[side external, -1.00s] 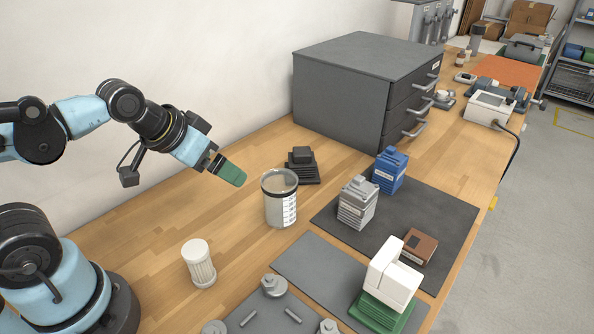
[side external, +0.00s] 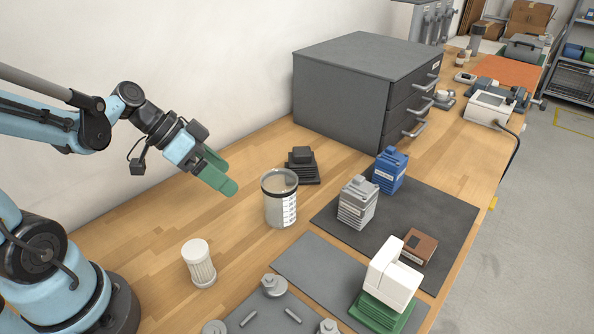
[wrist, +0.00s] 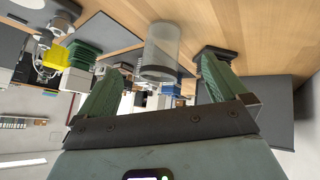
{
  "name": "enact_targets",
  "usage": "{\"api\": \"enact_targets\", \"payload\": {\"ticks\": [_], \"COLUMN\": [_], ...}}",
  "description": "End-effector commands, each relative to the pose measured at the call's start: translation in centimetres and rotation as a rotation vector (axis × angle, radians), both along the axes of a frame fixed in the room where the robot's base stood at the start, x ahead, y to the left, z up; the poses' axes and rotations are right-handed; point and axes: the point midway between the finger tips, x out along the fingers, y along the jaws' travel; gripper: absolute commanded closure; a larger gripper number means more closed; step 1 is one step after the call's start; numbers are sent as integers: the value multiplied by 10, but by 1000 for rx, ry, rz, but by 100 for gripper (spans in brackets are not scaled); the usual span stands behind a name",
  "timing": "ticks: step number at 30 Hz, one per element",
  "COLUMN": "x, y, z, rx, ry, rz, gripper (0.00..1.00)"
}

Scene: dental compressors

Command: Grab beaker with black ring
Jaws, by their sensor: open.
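The beaker (side external: 280,203) is clear with a black ring at its rim and a white label with dark marks. It stands upright on the wooden bench. My gripper (side external: 229,178) has green fingers and is up and to the left of the beaker, apart from it. In the wrist view my gripper (wrist: 160,75) is open, with its two green fingers spread wide and nothing held. The beaker (wrist: 161,48) shows there beyond the fingertips, roughly between them, with its black ring towards the gripper.
A dark stepped block (side external: 302,167) stands just behind the beaker. A white ribbed cylinder (side external: 199,264) is at the front left. Grey (side external: 357,204) and blue (side external: 390,170) stepped blocks stand on a dark mat (side external: 440,205) to the right. A grey drawer cabinet (side external: 340,95) is behind.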

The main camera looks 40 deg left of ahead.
Motion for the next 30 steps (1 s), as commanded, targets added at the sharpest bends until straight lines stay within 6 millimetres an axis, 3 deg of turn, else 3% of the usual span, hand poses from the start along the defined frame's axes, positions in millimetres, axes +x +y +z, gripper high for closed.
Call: {"api": "enact_targets", "payload": {"ticks": [9, 14, 30], "x": [3, 2, 39], "y": [27, 31, -17], "z": [16, 21, -3], "rx": [-134, -138, -136], "ry": [-432, -540, -550], "rz": [-277, -323, -332], "gripper": [0, 0, 0]}}
